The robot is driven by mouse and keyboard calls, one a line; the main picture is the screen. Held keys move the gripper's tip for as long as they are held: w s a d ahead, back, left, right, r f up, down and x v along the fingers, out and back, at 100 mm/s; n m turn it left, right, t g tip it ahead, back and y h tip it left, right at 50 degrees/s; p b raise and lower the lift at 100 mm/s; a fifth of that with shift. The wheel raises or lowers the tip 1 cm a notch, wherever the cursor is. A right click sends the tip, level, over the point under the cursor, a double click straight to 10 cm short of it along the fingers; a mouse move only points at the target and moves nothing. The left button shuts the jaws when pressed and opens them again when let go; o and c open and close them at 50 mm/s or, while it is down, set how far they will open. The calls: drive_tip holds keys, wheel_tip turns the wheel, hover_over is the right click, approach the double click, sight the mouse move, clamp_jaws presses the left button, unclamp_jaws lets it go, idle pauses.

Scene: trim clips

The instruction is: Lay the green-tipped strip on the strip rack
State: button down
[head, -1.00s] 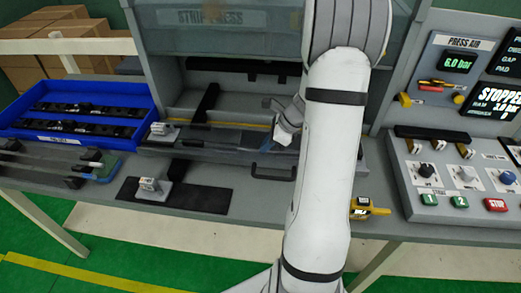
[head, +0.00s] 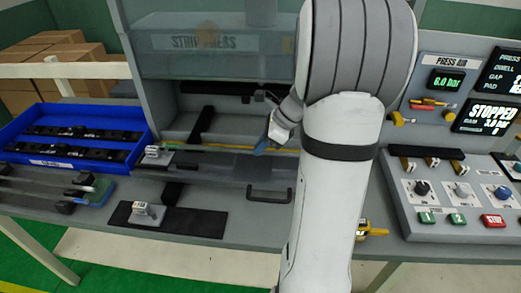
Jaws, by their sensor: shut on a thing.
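My gripper (head: 268,143) is partly hidden by my own arm. It is low at the front of the press opening, with blue at its fingertips, and is shut on a long thin strip. The strip (head: 215,149) lies across the front of the press, and a small green patch shows towards its left end, near a grey clip block (head: 155,155). The strip rack (head: 104,191) seems to be the stand at the left edge, holding several grey strips with dark ends.
A blue bin (head: 140,118) with dark parts stands behind the rack. A second clip block (head: 147,213) sits on a black mat (head: 195,222) at the front. A black handle (head: 268,195) and a control panel (head: 440,207) are to the right.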

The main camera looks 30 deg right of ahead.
drive_tip(key=s+a+b, duration=0.2)
drive_tip(key=s+a, duration=0.4)
drive_tip(key=s, duration=0.3)
drive_tip(key=s+a+b, duration=0.2)
drive_tip(key=s+a, duration=0.4)
drive_tip(key=s, duration=0.3)
drive_tip(key=shift+s+a+b, duration=0.2)
drive_tip(key=shift+a+b, duration=0.1)
idle(0.4)
drive_tip(key=shift+s+r, duration=0.1)
